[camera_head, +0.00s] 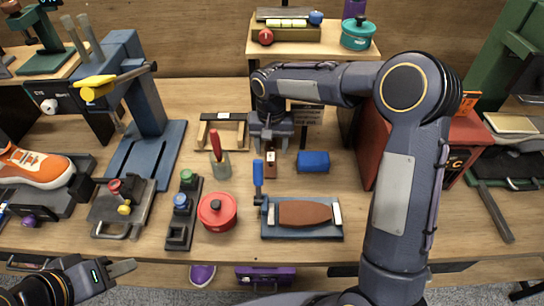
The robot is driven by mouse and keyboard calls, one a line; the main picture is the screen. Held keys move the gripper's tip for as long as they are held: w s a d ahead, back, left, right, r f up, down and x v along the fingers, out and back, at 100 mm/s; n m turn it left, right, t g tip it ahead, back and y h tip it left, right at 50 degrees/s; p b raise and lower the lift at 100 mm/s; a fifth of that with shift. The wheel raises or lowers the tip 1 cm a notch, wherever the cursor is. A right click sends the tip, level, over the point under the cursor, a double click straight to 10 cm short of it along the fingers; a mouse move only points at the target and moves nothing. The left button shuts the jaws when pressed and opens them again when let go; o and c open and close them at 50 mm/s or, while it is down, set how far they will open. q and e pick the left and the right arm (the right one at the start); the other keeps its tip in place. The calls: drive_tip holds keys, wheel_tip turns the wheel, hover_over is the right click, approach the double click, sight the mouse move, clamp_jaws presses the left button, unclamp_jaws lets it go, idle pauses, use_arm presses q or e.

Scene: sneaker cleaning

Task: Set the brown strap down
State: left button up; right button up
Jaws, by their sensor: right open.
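My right gripper (271,147) points down over the middle of the table, with its jaws open. A narrow dark brown strip with a small pale patch (271,167) is directly below it, partly hidden by the jaws. It looks like the brown strap, but I cannot tell whether it touches the fingers. A wider reddish-brown piece (305,213) lies flat on a blue board with metal end plates (302,233), nearer the front edge. My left gripper (125,267) is low at the front left, with nothing visible in it; its jaw gap is unclear.
A blue block (314,162) lies right of the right gripper. A cup with a red-handled tool (219,166) and a wooden frame (222,133) stand left. A red pot (217,212) is in front. My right forearm crosses before a red box (458,145).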

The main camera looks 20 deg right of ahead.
sight(271, 162)
drive_tip(key=f, duration=0.4)
drive_tip(key=shift+s+a+f, duration=0.2)
drive_tip(key=shift+s, duration=0.05)
drive_tip(key=shift+c, duration=0.3)
drive_tip(key=c, duration=1.1)
wheel_tip(271, 162, up, 19)
drive_tip(key=shift+f+p, duration=0.2)
drive_tip(key=shift+p, duration=0.15)
drive_tip(key=s+a+b, duration=0.2)
drive_tip(key=s, duration=0.6)
drive_tip(key=s+a+b, duration=0.1)
drive_tip(key=s+a, duration=0.2)
drive_tip(key=s, duration=0.6)
drive_tip(key=shift+s+f+b, duration=0.25)
drive_tip(key=shift+f+b, duration=0.05)
drive_tip(key=shift+b, duration=0.05)
